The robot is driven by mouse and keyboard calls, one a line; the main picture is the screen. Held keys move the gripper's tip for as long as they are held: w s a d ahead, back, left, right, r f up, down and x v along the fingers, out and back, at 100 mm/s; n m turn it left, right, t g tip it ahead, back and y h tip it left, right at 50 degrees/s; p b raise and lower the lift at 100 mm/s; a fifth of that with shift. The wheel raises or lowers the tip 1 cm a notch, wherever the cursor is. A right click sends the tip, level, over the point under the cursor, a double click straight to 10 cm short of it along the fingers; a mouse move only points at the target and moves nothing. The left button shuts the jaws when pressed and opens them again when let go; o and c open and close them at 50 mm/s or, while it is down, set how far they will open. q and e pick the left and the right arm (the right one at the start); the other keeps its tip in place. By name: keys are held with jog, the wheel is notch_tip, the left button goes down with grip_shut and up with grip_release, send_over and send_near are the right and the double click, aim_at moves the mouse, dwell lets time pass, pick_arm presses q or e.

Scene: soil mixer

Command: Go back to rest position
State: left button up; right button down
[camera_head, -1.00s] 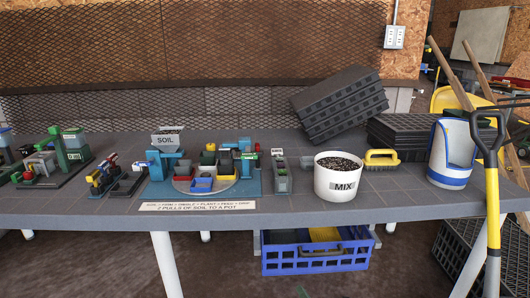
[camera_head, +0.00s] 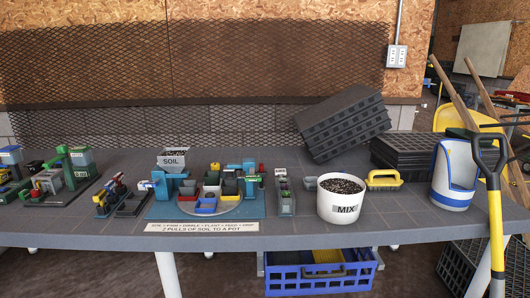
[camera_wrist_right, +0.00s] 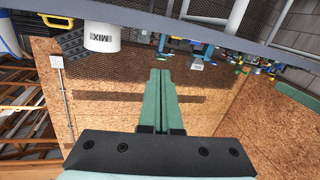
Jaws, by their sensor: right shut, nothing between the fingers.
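My right gripper (camera_wrist_right: 160,100) shows in the right wrist view with its two green fingers pressed together and nothing between them. It is clear of the table, and the wrist view is upside down. Neither gripper shows in the head view. The white MIX bucket (camera_head: 341,198), full of dark soil, stands on the grey table (camera_head: 400,222); the bucket also shows in the right wrist view (camera_wrist_right: 101,37). The SOIL hopper (camera_head: 173,160) stands over the blue station with a round turntable (camera_head: 210,205) carrying several small coloured pots.
A blue crate (camera_head: 318,281) sits under the table. Small green machines (camera_head: 78,163) stand at the left.

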pick_arm(q)
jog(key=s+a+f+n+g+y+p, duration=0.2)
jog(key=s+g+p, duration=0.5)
jog(key=p, duration=1.1)
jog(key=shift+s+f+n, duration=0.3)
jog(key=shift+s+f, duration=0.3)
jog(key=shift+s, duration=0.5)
pick_arm(e)
jog(key=s+d+f+m+g+h, duration=0.2)
jog(key=s+f+g, duration=0.1)
jog(key=s+g, duration=0.4)
jog(key=shift+s+f+m, duration=0.15)
jog(key=shift+s+m, duration=0.15)
jog(key=shift+s, duration=0.8)
